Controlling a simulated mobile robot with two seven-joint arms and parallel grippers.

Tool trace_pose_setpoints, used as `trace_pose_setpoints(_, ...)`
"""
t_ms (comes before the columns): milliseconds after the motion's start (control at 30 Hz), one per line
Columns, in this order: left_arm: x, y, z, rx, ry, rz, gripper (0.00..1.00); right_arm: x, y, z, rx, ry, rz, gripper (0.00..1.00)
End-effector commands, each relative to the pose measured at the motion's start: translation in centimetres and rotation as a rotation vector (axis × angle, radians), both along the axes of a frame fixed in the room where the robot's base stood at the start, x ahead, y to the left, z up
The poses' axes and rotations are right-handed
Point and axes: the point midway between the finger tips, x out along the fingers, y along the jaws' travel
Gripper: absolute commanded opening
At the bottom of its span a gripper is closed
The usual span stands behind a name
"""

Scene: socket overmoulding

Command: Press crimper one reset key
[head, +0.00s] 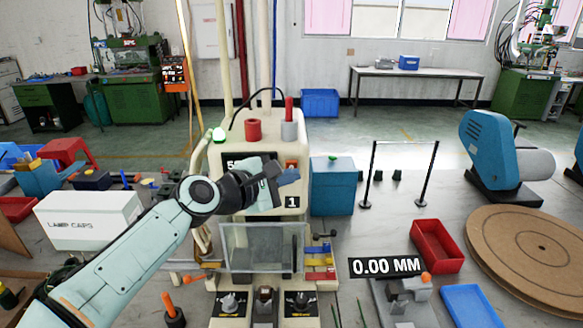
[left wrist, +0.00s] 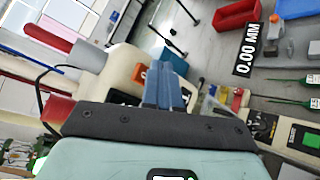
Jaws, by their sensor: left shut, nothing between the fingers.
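Crimper one (head: 292,195) is a beige machine with a "1" label, standing upright in the middle of the head view. An orange key (head: 291,163), which looks like the reset key, is on its front face beside a dark display that my arm partly covers. My left gripper (head: 289,177) is shut and empty in front of the face, its blue fingertips just below the orange key. In the left wrist view the shut fingers (left wrist: 164,86) point at the machine, with the orange key (left wrist: 138,78) beside them. I cannot tell whether they touch. My right gripper is out of view.
A clear guard (head: 262,248) covers the crimper's lower front. A blue box (head: 336,188) stands close on its right. A white lamp caps box (head: 88,220) is on the left, under my arm's side. A red tray (head: 437,247) and a round brown board (head: 535,250) lie right.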

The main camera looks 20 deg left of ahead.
Motion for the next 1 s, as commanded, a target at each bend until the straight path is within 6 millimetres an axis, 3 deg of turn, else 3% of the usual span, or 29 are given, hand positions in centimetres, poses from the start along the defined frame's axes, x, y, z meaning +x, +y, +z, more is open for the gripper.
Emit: trace_pose_setpoints(1000, 1.2, 0.4, 0.0, 0.000, 0.000, 0.001, 0.00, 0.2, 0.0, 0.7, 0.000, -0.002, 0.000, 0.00)
